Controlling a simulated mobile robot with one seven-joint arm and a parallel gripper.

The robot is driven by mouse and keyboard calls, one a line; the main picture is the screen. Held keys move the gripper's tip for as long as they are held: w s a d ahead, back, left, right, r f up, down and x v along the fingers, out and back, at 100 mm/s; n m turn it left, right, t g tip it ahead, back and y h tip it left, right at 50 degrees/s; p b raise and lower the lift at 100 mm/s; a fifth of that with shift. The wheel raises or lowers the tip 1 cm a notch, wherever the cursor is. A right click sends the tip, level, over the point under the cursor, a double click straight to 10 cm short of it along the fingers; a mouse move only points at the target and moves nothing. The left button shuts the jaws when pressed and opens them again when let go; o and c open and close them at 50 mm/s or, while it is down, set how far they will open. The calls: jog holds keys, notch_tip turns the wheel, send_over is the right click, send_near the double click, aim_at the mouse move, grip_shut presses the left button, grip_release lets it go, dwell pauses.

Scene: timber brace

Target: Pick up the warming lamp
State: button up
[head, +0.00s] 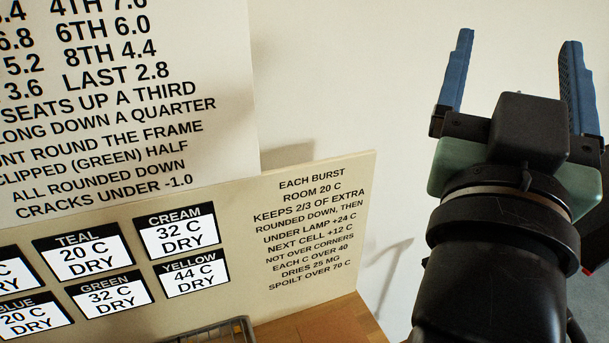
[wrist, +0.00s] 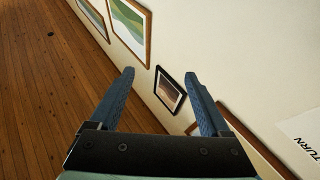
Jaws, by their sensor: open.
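No warming lamp can be made out in either view. My gripper (head: 515,55) is raised in front of the pale wall at the right of the head view, its two blue fingers spread apart with nothing between them. In the wrist view my gripper (wrist: 163,75) is also open and empty, facing the wall and the wooden floor. A cream board (head: 322,172) in the head view carries text about bursts and a lamp. Its several white cards (head: 89,257) show colour names, temperatures and the word DRY.
A larger text board (head: 120,120) stands at upper left. A wooden surface (head: 330,328) with a dark wire rim (head: 222,331) shows at the bottom edge. The wrist view shows framed pictures (wrist: 170,91) on the wall and open wooden floor (wrist: 40,90) at left.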

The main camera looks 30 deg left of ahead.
jog(key=w+a+r+n+g+y+p, duration=0.15)
jog(key=w+a+r+g+p, duration=0.3)
jog(key=p, duration=1.05)
jog(key=s+a+f+n+g+y+p, duration=0.1)
jog(key=s+a+f+n+g+p, duration=0.1)
jog(key=a+f+n+g+p, duration=0.75)
jog(key=s+a+f+n+g+h+p, duration=0.15)
jog(key=s+f+n+g, duration=0.35)
jog(key=s+f, duration=0.6)
jog(key=s+a+f+n+g+h+p, duration=0.1)
jog(key=s+a+f+n+g+p, duration=0.4)
jog(key=s+f, duration=0.6)
jog(key=shift+n+t, duration=0.3)
jog(key=shift+t, duration=0.1)
jog(key=f, duration=0.1)
jog(key=s+d+f+b, duration=0.1)
jog(key=f, duration=0.1)
jog(key=d+f+b, duration=0.1)
jog(key=f, duration=0.1)
jog(key=shift+s+d+f, duration=0.1)
jog(key=shift+s+d, duration=0.1)
jog(key=shift+s, duration=0.05)
jog(key=shift+s+d+f+p, duration=0.15)
jog(key=shift+f+p, duration=0.1)
jog(key=shift+f, duration=1.25)
jog(key=shift+w+d+f+p, duration=0.1)
jog(key=shift+f+p, duration=0.15)
jog(key=shift+f, duration=1.2)
grip_shut()
